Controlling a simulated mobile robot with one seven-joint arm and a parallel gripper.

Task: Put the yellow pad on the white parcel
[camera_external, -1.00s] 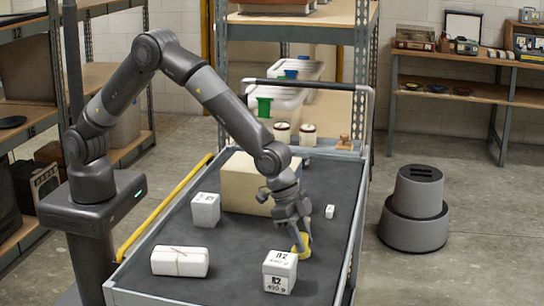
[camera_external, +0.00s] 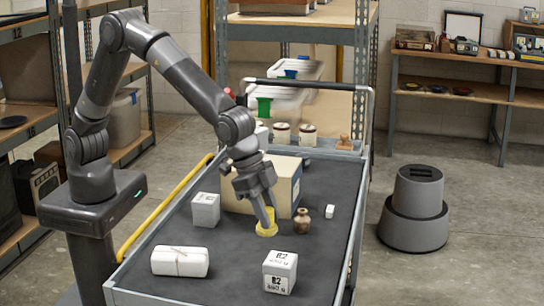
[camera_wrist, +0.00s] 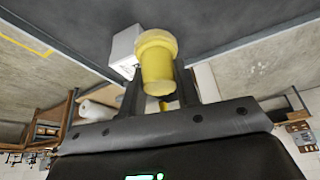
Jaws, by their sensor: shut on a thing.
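My gripper (camera_external: 268,213) is shut on the yellow pad (camera_external: 267,227), a short round yellow piece, over the middle of the dark cart top. In the wrist view the yellow pad (camera_wrist: 157,62) sits between the fingers (camera_wrist: 165,92) and looks like a yellow cylinder with a wider rim. How far it is above the surface is hard to tell. The white parcel (camera_external: 166,262), an oblong tied with string, lies at the front left of the cart top, to the left of and nearer than my gripper. Nothing lies on it.
A large tan box (camera_external: 288,185) is behind. A brown bottle (camera_external: 302,222) and a tiny white block (camera_external: 329,211) stand right. Cart rims (camera_external: 190,299) are raised.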

